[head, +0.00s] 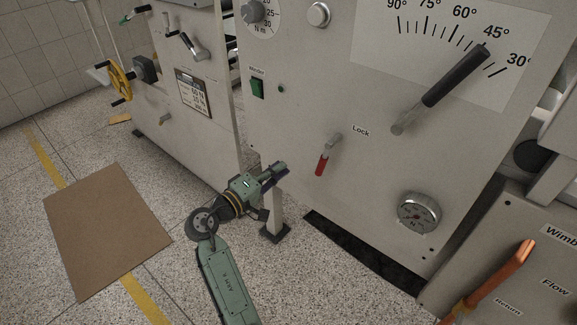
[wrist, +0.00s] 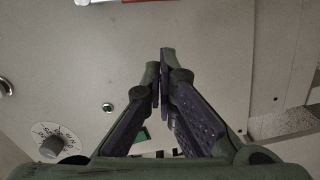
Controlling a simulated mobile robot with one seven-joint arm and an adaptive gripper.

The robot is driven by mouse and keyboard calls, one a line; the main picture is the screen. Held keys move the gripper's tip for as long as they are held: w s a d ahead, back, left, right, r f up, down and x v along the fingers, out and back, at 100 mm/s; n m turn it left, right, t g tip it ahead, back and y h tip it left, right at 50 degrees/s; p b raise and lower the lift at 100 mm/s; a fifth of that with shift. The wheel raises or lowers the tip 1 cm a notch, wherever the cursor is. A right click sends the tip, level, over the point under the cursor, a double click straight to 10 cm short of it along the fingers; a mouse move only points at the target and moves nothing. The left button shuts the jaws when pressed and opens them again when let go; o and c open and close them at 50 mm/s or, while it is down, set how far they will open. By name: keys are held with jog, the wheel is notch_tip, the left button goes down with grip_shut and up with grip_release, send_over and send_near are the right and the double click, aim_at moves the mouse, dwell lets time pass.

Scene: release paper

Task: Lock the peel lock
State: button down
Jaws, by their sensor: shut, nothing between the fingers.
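The lock lever (head: 328,154) is on the panel below and left of the word "Lock" (head: 361,131). It has a metal pivot at its upper right and a red grip hanging down to the lower left. My gripper (head: 280,169) is to the left of the lever and lower, in front of the panel and apart from the lever. In the wrist view my gripper (wrist: 160,72) is shut with its fingertips together and nothing between them. At the top edge of the wrist view a bit of red and metal (wrist: 85,2) shows, cut off by the frame.
A large black-handled lever (head: 455,75) on the angle scale is up and right of the lock. A round gauge (head: 419,213) sits low on the panel. A green switch (head: 257,88) is at left. An orange handle (head: 500,275) stands at lower right. A brown mat (head: 105,230) lies on the floor.

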jog(key=shift+b+v, duration=0.35)
jog(key=shift+v, duration=1.9)
